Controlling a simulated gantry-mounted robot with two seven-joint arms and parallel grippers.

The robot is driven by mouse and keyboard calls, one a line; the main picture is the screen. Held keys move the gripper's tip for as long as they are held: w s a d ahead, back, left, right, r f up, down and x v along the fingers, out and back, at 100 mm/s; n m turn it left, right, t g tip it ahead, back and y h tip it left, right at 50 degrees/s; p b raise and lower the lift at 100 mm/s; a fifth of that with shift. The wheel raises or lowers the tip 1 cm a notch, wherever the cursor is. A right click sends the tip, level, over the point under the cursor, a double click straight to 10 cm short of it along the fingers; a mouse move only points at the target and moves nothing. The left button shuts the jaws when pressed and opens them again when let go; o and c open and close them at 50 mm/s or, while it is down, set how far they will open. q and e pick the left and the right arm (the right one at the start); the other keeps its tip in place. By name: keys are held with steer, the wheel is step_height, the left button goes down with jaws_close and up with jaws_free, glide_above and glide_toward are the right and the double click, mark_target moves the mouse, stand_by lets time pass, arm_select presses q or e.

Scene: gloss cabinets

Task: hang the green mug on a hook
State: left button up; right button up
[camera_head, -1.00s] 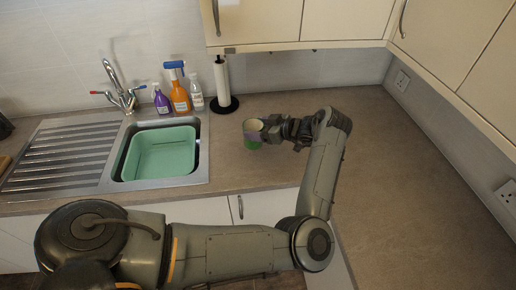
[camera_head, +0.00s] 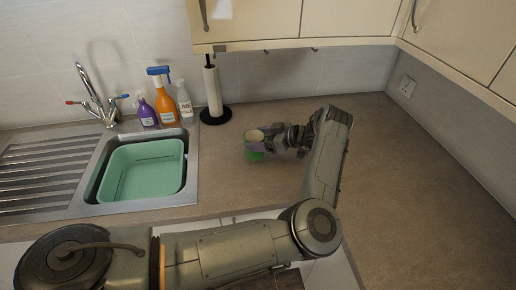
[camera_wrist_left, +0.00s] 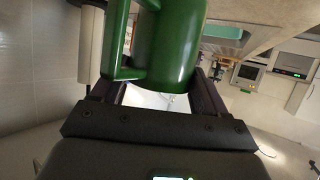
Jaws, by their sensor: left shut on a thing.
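The green mug (camera_head: 255,153) is over the worktop (camera_head: 225,185), right of the sink and in front of the paper towel stand, in the head view. My left gripper (camera_head: 268,140) reaches it from the right and is shut on it. In the left wrist view the mug (camera_wrist_left: 172,45) sits between the two fingers (camera_wrist_left: 155,92), its handle (camera_wrist_left: 118,40) toward the left. I cannot tell whether its base touches the worktop. Small dark hooks (camera_head: 313,49) show faintly under the wall cabinet, behind and above the mug. My right gripper is out of view.
The cream wall cabinet (camera_head: 260,22) overhangs the back of the worktop. A paper towel stand (camera_head: 213,92), spray bottles (camera_head: 166,98) and the sink with a green tub (camera_head: 143,170) are at the left. The worktop is clear at the right.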

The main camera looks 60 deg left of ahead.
arm_select(q)
steer(key=shift+w+a+f, duration=0.1)
steer(key=shift+a+f, duration=0.1)
steer(key=shift+a, duration=0.05)
step_height(320, 180, down, 4)
steer(key=b, duration=0.3)
steer(key=shift+d, duration=0.1)
steer(key=o, duration=1.3)
steer(key=shift+f, duration=0.1)
